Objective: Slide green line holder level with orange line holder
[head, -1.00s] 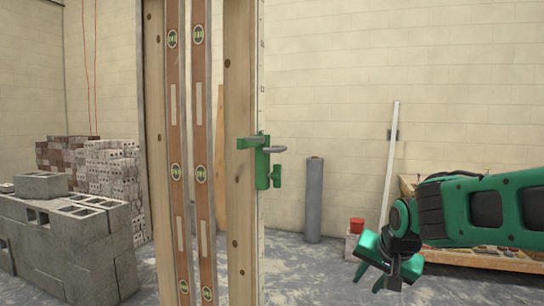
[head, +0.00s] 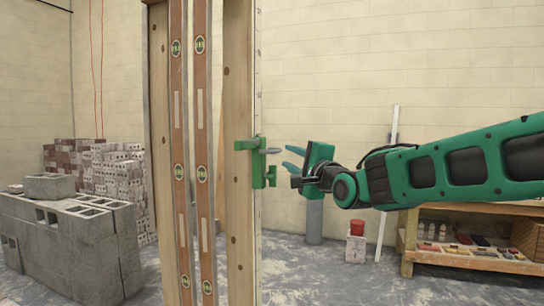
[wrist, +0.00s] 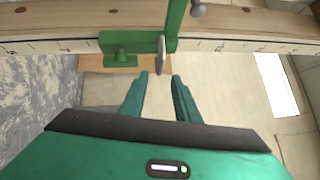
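The green line holder (head: 259,162) is clamped on the right edge of the upright wooden post (head: 239,225), with a grey knob pointing right. In the wrist view the holder (wrist: 120,46) crosses the post's marked edge, and its grey lever is just beyond my fingertips. My gripper (head: 291,159) is open and empty, right of the holder at about its height, with a gap between them. Its two fingers also show apart in the wrist view (wrist: 160,78). I cannot make out an orange line holder in either view.
Two long spirit levels (head: 202,130) stand against the post. Grey blocks (head: 75,240) and brick stacks (head: 115,185) are at left. A grey roll (head: 314,222), a red-topped bucket (head: 356,240) and a wooden shelf (head: 470,258) stand behind my arm.

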